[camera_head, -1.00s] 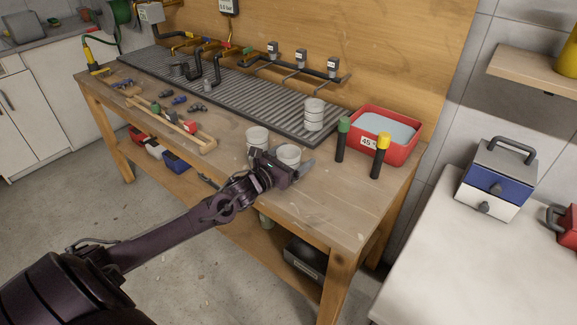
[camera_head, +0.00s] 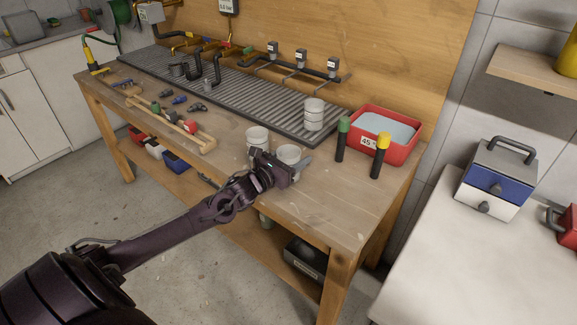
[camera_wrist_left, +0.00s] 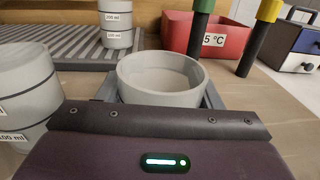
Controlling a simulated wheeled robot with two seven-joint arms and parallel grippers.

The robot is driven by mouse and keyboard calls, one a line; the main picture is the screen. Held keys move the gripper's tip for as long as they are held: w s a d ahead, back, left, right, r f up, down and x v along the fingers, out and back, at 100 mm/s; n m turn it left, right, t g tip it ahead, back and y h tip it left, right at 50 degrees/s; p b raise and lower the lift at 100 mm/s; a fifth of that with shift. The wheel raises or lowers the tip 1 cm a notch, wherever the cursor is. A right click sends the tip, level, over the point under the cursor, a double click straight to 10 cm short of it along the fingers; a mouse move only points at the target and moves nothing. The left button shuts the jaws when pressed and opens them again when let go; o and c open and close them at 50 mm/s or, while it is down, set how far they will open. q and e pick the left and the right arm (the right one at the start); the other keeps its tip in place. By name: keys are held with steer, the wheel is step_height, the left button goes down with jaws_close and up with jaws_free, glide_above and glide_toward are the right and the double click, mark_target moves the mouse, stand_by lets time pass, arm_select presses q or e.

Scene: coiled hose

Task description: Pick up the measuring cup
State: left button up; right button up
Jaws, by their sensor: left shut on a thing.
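A light grey, round measuring cup (camera_head: 289,153) stands at the front of the wooden workbench, and it also shows in the left wrist view (camera_wrist_left: 162,78). My left gripper (camera_head: 287,166) is shut on this cup, with a finger on each side of it. The gripper body hides the lower part of the cup, so I cannot tell whether it touches the bench. A second grey cup (camera_head: 257,138) stands just left of it, labelled in the left wrist view (camera_wrist_left: 22,90). My right gripper is not in view.
A red tub (camera_head: 401,150) of pale liquid stands behind, right of the cup. Two dark tubes with green (camera_head: 343,126) and yellow (camera_head: 382,142) tops stand before it. A wooden rack (camera_head: 182,131) lies left. The bench's right front (camera_head: 335,205) is clear.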

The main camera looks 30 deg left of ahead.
mark_target(293, 146)
arm_select(q)
steer(key=shift+r+p, duration=1.4)
steer(key=shift+r, duration=0.45)
steer(key=shift+r+p, duration=0.45)
steer(key=shift+r, duration=0.2)
